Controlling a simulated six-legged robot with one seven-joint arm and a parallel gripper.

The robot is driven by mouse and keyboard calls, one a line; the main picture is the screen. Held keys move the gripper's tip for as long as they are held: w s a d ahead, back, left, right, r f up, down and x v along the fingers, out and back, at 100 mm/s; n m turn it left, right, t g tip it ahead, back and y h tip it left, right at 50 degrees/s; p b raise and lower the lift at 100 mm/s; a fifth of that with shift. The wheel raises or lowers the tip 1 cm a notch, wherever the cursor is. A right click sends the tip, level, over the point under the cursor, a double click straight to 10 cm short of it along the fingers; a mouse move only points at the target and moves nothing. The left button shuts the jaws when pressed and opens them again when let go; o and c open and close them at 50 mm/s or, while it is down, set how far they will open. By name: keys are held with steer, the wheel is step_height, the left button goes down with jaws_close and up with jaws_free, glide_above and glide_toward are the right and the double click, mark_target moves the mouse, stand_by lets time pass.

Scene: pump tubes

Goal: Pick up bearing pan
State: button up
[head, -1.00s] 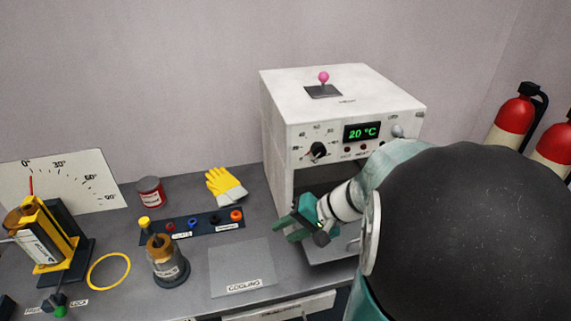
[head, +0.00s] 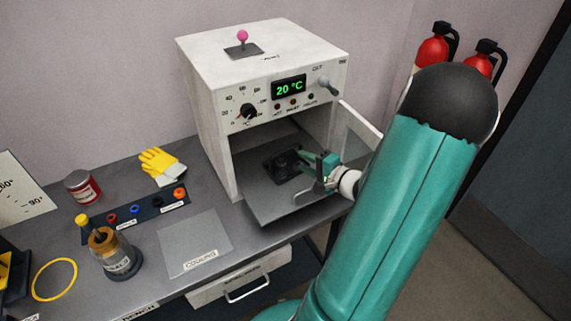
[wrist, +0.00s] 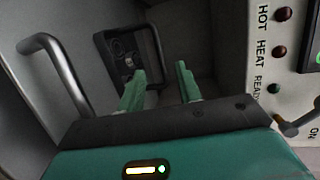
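The bearing pan, a dark square tray (head: 272,168) with a round dark part on it, sits inside the open white oven (head: 222,95). In the wrist view the pan (wrist: 112,42) lies ahead of the fingers, with a raised bar or handle at its right side. My gripper (head: 310,167) reaches into the oven opening from the right, close to the pan. In the wrist view my gripper (wrist: 160,80) has its two green fingers spread with a gap between them and nothing held. I cannot tell whether a finger touches the pan.
The control panel reads 20 °C. A grey cooling plate (head: 195,240) lies bare on the bench. An oil bottle (head: 118,255) and yellow gloves (head: 160,165) are left.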

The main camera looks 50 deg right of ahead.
mark_target(284, 152)
steer(key=w, duration=0.3)
steer(key=w+f, duration=0.1)
steer(key=w, duration=0.2)
steer(key=w+f, duration=0.1)
steer(key=w, duration=0.2)
steer(key=shift+w+d, duration=0.15)
steer(key=shift+w, duration=0.25)
steer(key=shift+c, duration=0.2)
jaws_close()
